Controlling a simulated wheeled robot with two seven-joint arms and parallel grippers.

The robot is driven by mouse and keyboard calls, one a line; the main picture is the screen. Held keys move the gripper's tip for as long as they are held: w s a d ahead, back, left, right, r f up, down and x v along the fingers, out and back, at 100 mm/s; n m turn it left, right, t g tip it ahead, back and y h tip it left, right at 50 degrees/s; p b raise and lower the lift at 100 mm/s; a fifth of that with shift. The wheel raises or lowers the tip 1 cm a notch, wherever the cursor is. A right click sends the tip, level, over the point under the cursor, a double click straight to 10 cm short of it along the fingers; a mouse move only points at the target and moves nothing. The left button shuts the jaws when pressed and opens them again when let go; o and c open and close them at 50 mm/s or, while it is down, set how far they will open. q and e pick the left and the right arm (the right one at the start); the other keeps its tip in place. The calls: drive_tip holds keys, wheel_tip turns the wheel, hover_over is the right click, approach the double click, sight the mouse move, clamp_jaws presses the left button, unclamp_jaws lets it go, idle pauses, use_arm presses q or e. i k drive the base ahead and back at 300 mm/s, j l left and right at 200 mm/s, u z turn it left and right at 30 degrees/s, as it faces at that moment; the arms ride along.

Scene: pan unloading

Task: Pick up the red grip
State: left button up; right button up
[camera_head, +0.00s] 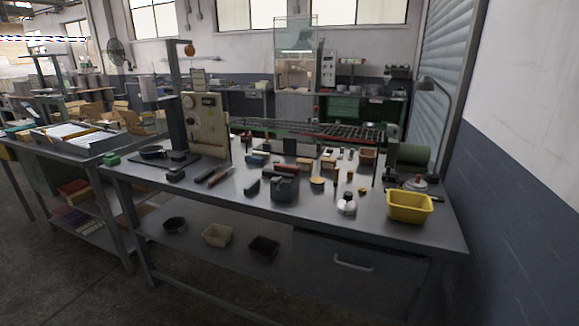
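A dark red elongated piece (287,168), which looks like the red grip, shows near the middle of the grey metal workbench (225,196). It is just behind and above a dark grey block-like holder (285,190); I cannot tell whether it rests on the holder or on the bench. Neither of my grippers shows in the head view.
Small parts crowd the bench around the red piece. A yellow bin (409,206) stands at the right, with a small white-and-dark bottle (347,204) left of it. A beige instrument panel (205,124) stands at the left. Bare bench shows along the front edge.

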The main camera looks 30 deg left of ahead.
sight(288, 168)
drive_tip(key=u, duration=0.95)
drive_tip(key=i+j, duration=0.35)
